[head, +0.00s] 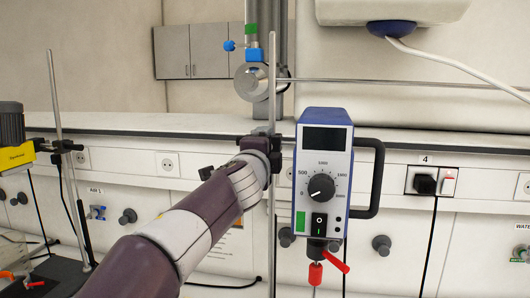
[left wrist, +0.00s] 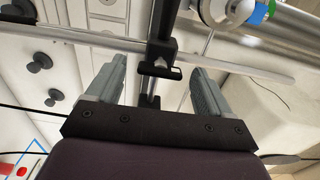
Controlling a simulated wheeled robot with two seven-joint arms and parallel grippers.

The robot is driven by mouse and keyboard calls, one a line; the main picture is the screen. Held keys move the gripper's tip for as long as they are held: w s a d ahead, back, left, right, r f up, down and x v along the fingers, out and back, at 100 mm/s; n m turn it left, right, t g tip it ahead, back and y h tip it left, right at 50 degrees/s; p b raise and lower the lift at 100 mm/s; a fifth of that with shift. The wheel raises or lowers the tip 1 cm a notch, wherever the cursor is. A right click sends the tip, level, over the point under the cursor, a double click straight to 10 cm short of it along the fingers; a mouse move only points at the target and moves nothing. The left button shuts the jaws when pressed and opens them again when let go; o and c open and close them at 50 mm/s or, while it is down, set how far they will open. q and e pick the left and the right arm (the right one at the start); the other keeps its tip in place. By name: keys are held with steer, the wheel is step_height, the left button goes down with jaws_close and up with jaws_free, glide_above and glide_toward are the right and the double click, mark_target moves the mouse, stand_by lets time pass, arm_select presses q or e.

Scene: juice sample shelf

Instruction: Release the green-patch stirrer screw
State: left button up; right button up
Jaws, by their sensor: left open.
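The stirrer (head: 323,150), a blue and white box with a dial, has a green patch (head: 300,221) low on its front. It stands beside an upright metal rod (head: 272,80). In the left wrist view, a black clamp piece with a screw-like end (left wrist: 160,71) shows between the fingers of my left gripper (left wrist: 160,66). The fingers are open on either side of it, with visible gaps. In the head view, my wrist hides the fingers and part of the clamp. My right gripper is out of view.
A second rod (head: 57,130) and a yellow and black device (head: 12,140) stand at the left. A thin horizontal rod (head: 400,82) runs right from the stand. Red knobs (head: 316,272) hang below the stirrer. Wall sockets and a cabinet (head: 200,50) lie behind.

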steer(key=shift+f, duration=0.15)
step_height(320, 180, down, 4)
steer(key=b, duration=0.4)
arm_select(q)
steer(key=s+a, duration=0.2)
steer(key=s, duration=1)
steer(key=shift+s+a, duration=0.25)
steer(key=shift+s, duration=0.05)
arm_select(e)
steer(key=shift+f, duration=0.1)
